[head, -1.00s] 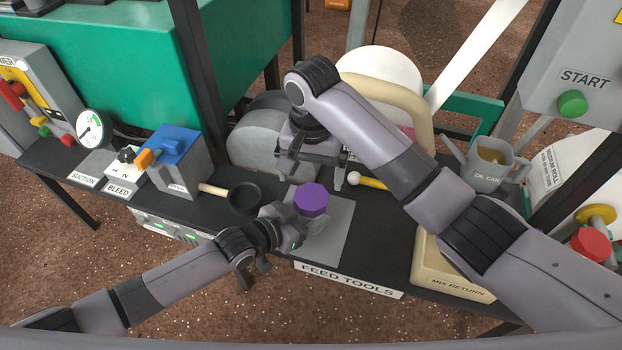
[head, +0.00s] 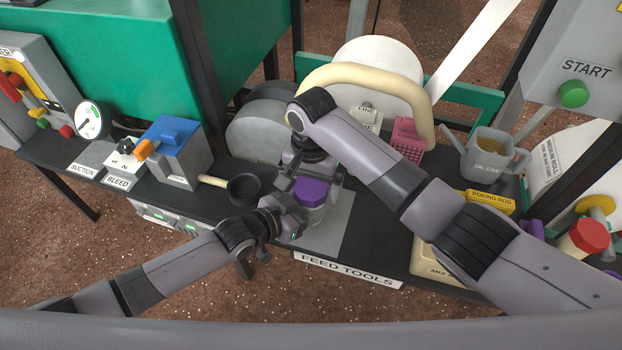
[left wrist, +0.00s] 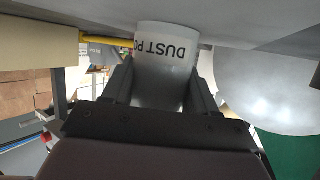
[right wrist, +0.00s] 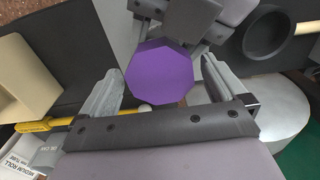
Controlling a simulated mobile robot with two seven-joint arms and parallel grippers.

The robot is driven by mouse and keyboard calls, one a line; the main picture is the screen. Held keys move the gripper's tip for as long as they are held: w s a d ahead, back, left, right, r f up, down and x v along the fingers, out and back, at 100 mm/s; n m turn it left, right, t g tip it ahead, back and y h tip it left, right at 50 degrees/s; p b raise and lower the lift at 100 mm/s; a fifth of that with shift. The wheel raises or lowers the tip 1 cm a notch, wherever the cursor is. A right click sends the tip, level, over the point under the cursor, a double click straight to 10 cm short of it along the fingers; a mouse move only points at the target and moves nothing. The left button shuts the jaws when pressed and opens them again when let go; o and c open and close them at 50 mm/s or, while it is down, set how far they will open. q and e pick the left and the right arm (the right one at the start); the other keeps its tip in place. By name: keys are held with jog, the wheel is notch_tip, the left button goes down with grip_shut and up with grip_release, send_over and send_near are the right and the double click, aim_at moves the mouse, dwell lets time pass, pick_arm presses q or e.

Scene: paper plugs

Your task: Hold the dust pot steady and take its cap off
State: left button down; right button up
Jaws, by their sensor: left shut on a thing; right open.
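The dust pot (left wrist: 168,60) is a grey jar, its label upside down in the left wrist view. It stands on the grey mat (head: 322,236) on the bench. Its purple faceted cap (head: 311,192) is on top and also shows in the right wrist view (right wrist: 159,72). My left gripper (head: 290,222) is shut on the pot's body from the left, a finger on each side. My right gripper (head: 315,175) is open above the cap. In the right wrist view its fingers (right wrist: 162,92) are apart, either side of the cap's near part; I cannot tell whether they touch it.
A black ladle-like cup (head: 244,190) with a pale handle lies left of the pot. The blue-topped box (head: 172,150) stands farther left. A yellow poking rod label (head: 490,201), the oil can (head: 488,160) and a cream bin (head: 428,256) are to the right.

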jog(key=c, duration=1.1)
jog(key=shift+n, duration=1.7)
jog(key=shift+c, duration=0.2)
jog(key=o, duration=1.2)
jog(key=shift+c, duration=0.2)
jog(key=shift+r, duration=0.1)
